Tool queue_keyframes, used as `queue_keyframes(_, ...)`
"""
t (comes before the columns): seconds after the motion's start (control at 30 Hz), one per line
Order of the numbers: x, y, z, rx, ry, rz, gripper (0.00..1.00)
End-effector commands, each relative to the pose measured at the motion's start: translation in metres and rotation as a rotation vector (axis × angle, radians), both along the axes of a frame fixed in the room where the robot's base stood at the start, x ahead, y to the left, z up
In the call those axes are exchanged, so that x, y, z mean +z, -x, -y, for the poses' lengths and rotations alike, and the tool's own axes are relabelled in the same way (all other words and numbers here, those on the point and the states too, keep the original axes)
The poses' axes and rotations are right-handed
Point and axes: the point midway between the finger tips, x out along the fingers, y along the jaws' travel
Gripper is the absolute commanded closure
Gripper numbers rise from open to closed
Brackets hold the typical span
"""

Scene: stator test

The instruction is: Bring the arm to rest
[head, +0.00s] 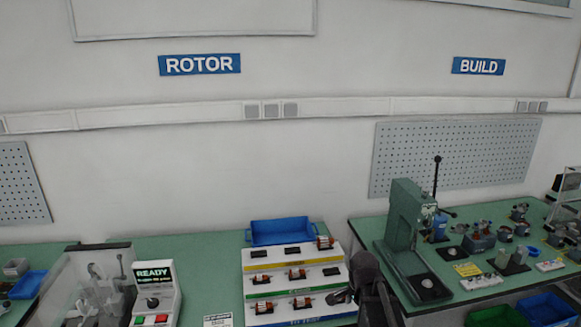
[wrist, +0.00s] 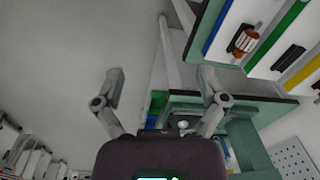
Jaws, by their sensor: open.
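My gripper shows in the wrist view (wrist: 160,82), with its two fingers spread wide and nothing between them. Pale grey floor and the edge of a green bench lie beyond the fingers. In the head view my dark arm (head: 370,290) rises at the bottom, in front of the right end of a stepped rack (head: 291,287).
A blue bin (head: 280,232) stands behind the rack. A control box marked READY (head: 153,293) and a clear guard (head: 95,285) stand at left. A green press (head: 408,235) stands on the right bench, close to my arm. Open floor shows in the wrist view.

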Motion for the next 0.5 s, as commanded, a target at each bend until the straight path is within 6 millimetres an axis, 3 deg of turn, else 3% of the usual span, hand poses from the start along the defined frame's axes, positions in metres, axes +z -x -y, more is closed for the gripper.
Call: queue_keyframes(0.5, 0.0, 0.07, -0.018, 0.769, 0.038, -0.048, 0.08)
